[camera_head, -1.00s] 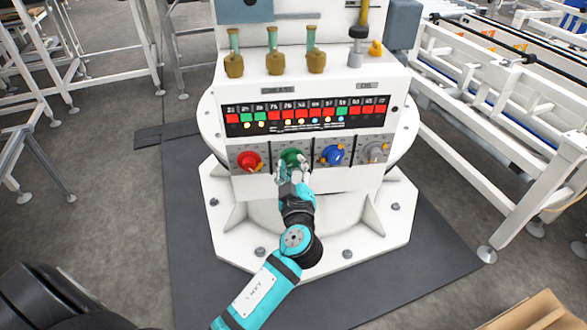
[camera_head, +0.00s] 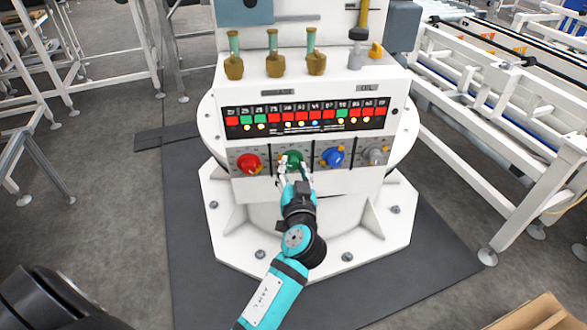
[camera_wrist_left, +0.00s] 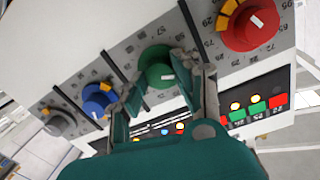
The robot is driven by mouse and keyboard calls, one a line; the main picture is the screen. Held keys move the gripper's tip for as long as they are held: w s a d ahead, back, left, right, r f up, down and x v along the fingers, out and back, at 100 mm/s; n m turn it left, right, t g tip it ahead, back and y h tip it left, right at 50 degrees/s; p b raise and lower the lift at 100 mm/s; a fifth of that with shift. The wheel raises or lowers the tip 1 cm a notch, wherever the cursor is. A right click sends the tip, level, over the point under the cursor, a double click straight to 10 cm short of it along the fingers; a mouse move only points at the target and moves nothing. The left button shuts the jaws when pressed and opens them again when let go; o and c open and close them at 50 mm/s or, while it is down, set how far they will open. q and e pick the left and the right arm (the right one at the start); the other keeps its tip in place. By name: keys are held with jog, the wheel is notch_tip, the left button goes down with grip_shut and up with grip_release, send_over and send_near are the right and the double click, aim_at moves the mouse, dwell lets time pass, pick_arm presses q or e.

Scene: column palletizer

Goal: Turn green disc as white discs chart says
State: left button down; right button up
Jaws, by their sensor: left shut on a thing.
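The green disc (camera_head: 291,158) is a round knob on the front of the white machine, between the red and blue discs. My left gripper (camera_head: 294,174) reaches it from below and is shut on it, one finger on each side. In the left wrist view the green disc (camera_wrist_left: 156,68) with a white mark shows between the fingertips of the left gripper (camera_wrist_left: 160,88). Above it is a black chart panel (camera_head: 270,129) with red and green squares and small round lights, too small to read exactly. My right gripper is out of view.
The red disc (camera_head: 248,164), blue disc (camera_head: 333,157) and grey disc (camera_head: 375,154) sit close beside on the same panel. Several brass fittings with green tubes (camera_head: 273,62) stand on the ledge above. A white conveyor frame (camera_head: 500,150) is at right.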

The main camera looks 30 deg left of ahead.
pick_arm(q)
jog(key=shift+f+m, duration=0.1)
jog(key=shift+m, duration=0.3)
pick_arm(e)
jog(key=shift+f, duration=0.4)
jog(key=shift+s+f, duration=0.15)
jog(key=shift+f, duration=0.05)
pick_arm(q)
jog(key=c, duration=1)
grip_release()
jog(key=shift+o, duration=0.2)
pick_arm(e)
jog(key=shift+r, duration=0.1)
